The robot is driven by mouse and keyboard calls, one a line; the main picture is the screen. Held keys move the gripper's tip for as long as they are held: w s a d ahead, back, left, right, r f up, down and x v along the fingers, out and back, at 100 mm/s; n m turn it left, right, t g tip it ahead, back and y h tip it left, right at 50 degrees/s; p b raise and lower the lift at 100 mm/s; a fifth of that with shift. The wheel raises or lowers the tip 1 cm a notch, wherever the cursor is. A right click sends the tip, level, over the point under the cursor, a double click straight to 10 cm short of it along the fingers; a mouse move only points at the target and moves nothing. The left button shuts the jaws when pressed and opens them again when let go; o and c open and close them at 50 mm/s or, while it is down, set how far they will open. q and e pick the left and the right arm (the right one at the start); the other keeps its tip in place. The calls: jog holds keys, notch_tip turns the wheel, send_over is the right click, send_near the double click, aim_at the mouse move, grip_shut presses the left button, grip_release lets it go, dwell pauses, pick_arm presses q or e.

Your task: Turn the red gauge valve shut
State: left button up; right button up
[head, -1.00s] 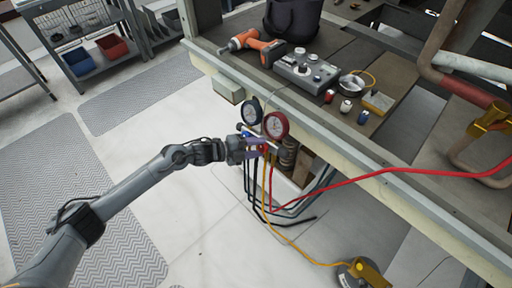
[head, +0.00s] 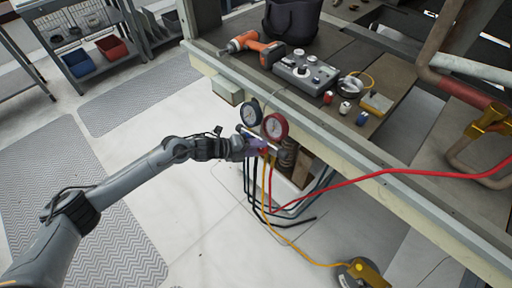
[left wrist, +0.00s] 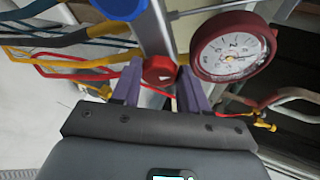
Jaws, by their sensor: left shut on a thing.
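The gauge manifold hangs at the front edge of the workbench, with a red gauge (head: 275,126) and a dark blue-rimmed gauge (head: 250,112). The red gauge (left wrist: 233,47) shows a white dial at the upper right of the left wrist view. The red valve knob (left wrist: 158,70) sits between the purple fingers of my left gripper (left wrist: 161,77), which is shut on it. In the head view my left gripper (head: 251,147) is at the manifold, just below the gauges, and largely hides the knob. A blue knob (left wrist: 122,8) is at the top of the left wrist view. My right gripper is not in view.
Red, yellow and dark hoses hang below the manifold; the red hose (head: 400,170) runs right across the bench front. A drill (head: 253,46) and a grey device (head: 305,70) lie on the bench. A yellow-topped item (head: 366,273) stands on the floor. Floor at left is open.

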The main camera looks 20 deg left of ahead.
pick_arm(q)
jog(key=o, duration=1)
jog(key=shift+o, duration=0.2)
jog(key=p+v, duration=0.2)
jog(key=v, duration=0.8)
jog(key=shift+s+a+p, duration=0.25)
jog(key=shift+a+p, duration=0.05)
jog(key=shift+p, duration=0.05)
